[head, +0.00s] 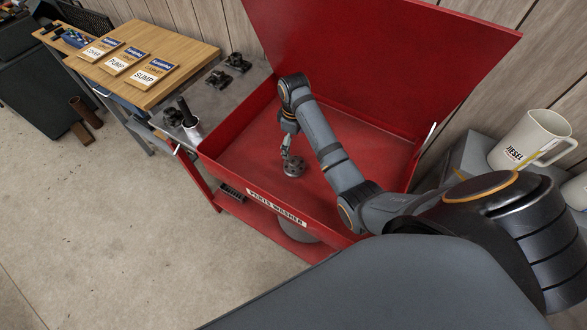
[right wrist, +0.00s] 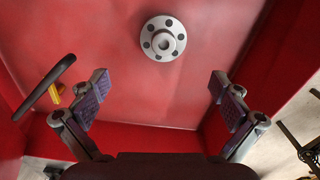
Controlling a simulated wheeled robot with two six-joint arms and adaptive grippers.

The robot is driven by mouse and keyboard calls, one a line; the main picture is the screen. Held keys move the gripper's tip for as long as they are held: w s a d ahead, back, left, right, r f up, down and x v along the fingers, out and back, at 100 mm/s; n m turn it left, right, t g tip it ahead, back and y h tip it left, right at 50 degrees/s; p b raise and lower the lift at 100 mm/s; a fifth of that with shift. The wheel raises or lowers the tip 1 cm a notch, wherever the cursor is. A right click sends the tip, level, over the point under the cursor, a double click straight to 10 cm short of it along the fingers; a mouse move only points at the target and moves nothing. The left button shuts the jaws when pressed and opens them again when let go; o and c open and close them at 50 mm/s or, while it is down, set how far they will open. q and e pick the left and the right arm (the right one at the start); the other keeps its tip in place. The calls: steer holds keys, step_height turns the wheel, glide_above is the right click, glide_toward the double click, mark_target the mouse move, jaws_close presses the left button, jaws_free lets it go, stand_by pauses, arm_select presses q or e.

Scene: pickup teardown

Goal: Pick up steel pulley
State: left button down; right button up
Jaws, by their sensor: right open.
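The steel pulley (head: 294,169) is a grey round disc with a raised hub, lying on the floor of the red parts washer basin (head: 240,150). In the right wrist view the pulley (right wrist: 150,45) shows a ring of dark holes and a centre bore, near the top middle. My right gripper (head: 287,148) reaches down into the basin, close to the pulley. In the right wrist view my right gripper (right wrist: 158,84) has its two purple-padded fingers wide apart with nothing between them. The pulley appears beyond the fingertips. My left gripper is not in view.
The basin walls and the raised red lid (head: 380,55) surround my right arm. A grey side shelf (head: 220,100) holds dark parts.

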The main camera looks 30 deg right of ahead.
mark_target(294, 161)
steer(key=shift+f, duration=0.7)
steer(key=f, duration=0.1)
steer(key=f+p, duration=0.1)
steer(key=shift+s+f, duration=0.2)
steer(key=shift+f, duration=0.15)
steer(key=shift+w+f, duration=0.1)
steer(key=shift+f, duration=0.55)
steer(key=f, duration=0.2)
steer(key=f+p, duration=0.1)
steer(key=f, duration=0.1)
steer(key=shift+s+a, duration=0.1)
steer(key=shift+s, duration=0.25)
steer(key=shift+w+f, duration=0.1)
steer(key=shift+f, duration=0.35)
steer(key=shift+r, duration=0.1)
steer(key=c, duration=1.7)
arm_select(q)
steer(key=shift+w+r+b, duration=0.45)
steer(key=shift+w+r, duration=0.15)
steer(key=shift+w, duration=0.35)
arm_select(e)
step_height(294, 161, up, 10)
steer(key=shift+c, duration=0.2)
